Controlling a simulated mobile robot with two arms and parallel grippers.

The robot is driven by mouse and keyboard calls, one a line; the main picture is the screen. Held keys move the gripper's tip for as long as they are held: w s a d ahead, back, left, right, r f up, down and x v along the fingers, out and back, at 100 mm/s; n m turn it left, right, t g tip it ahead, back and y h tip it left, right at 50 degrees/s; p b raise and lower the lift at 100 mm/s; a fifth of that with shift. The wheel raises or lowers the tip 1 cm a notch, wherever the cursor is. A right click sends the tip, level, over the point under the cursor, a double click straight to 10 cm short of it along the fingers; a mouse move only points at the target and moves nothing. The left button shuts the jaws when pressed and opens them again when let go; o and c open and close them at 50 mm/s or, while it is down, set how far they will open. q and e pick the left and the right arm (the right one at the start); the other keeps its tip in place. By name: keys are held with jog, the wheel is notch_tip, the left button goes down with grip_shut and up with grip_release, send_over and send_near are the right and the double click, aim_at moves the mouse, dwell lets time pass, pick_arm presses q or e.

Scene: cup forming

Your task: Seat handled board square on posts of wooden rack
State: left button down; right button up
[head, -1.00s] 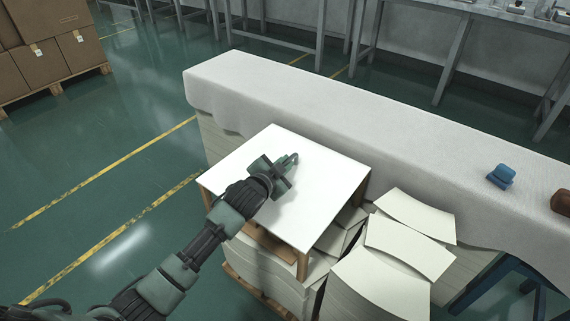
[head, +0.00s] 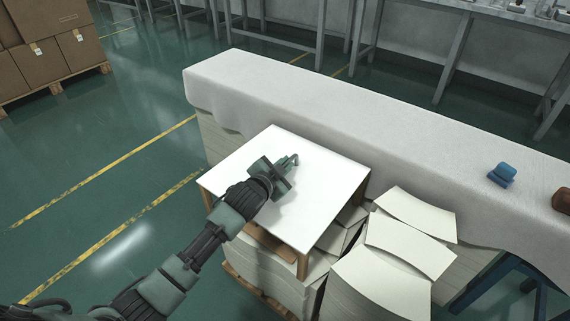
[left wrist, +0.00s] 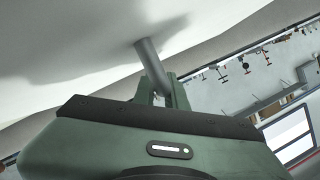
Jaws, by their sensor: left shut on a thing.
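The white board (head: 330,180) lies flat over the wooden rack (head: 303,264), whose brown posts show under its left and front corners. Its corners look lined up with those posts, but whether it touches them all is not clear. My left gripper (head: 287,163) is over the middle of the board, shut on its handle. In the left wrist view the grey handle (left wrist: 150,60) rises from the board's pale face (left wrist: 70,60) into the fingers (left wrist: 162,92). The far posts are hidden by the board. My right gripper is not in view.
Stacks of cream sheets (head: 411,245) stand right of the rack, and another stack is beneath it. A long cloth-covered table (head: 350,120) runs close behind. A blue object (head: 502,175) and a brown one (head: 562,200) lie on it. The green floor (head: 90,220) at left is clear.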

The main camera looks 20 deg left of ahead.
pick_arm(q)
jog(key=c, duration=1.4)
grip_release()
jog(key=shift+r, duration=0.1)
jog(key=shift+o, duration=0.2)
jog(key=shift+f, duration=0.2)
jog(key=p+v, duration=0.2)
jog(key=v, duration=0.3)
jog(key=shift+s+r, duration=0.25)
jog(key=shift+s, duration=0.05)
jog(key=shift+v, duration=1.1)
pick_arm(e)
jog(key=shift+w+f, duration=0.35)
